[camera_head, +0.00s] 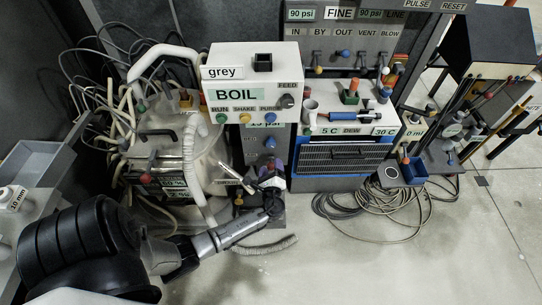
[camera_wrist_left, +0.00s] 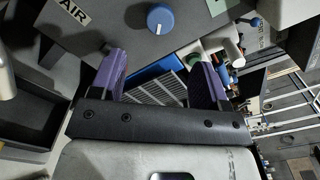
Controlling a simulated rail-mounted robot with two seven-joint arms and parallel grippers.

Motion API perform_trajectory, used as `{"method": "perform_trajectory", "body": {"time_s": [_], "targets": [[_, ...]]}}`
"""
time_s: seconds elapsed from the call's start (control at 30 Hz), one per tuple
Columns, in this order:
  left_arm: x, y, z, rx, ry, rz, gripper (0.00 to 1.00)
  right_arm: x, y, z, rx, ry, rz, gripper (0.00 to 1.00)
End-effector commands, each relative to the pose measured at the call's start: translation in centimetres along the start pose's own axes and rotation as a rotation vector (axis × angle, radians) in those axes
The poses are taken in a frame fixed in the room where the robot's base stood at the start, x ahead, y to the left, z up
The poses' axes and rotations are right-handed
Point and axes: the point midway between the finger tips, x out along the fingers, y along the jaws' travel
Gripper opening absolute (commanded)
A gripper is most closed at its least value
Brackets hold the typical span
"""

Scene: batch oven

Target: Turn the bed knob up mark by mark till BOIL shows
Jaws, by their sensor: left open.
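The white box marked "grey" (camera_head: 254,80) carries a pale green display (camera_head: 236,95) that reads BOIL. A dark FEED knob (camera_head: 286,101) is at its right side. Below the box, a blue round knob (camera_head: 270,143) sits on a grey panel. I cannot read which knob is the bed knob. My left gripper (camera_head: 270,172) is just below the blue knob. In the left wrist view my left gripper (camera_wrist_left: 160,62) has its purple fingers apart and nothing between them. A blue knob (camera_wrist_left: 160,18) lies beyond the fingertips, not touched. My right gripper is not in view.
Pale hoses (camera_head: 190,150) and a machine crowd the left. A white unit (camera_head: 350,117) with a blue-framed grille stands to the right. Coiled cables (camera_head: 375,215) lie on the floor. An AIR label (camera_wrist_left: 74,12) shows beside the knob in the wrist view. Open floor lies at the lower right.

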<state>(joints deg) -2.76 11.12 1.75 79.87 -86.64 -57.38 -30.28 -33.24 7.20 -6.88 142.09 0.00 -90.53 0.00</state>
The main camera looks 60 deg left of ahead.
Motion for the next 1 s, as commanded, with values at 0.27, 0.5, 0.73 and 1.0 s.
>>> {"method": "perform_trajectory", "body": {"time_s": [0.27, 0.5, 0.73, 1.0], "targets": [[-2.1, 0.0, 0.0, 0.0, 0.001, -0.001, 0.69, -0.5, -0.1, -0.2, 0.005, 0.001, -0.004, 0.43], [-2.2, 0.0, 0.0, 0.0, 0.0, -0.001, 0.69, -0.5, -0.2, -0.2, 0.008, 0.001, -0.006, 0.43], [-2.2, 0.0, 0.0, 0.0, 0.0, 0.0, 0.69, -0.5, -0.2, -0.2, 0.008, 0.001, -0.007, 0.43], [-2.2, 0.0, 0.0, -0.008, 0.0, -0.001, 0.69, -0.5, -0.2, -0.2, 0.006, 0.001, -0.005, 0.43]]}}
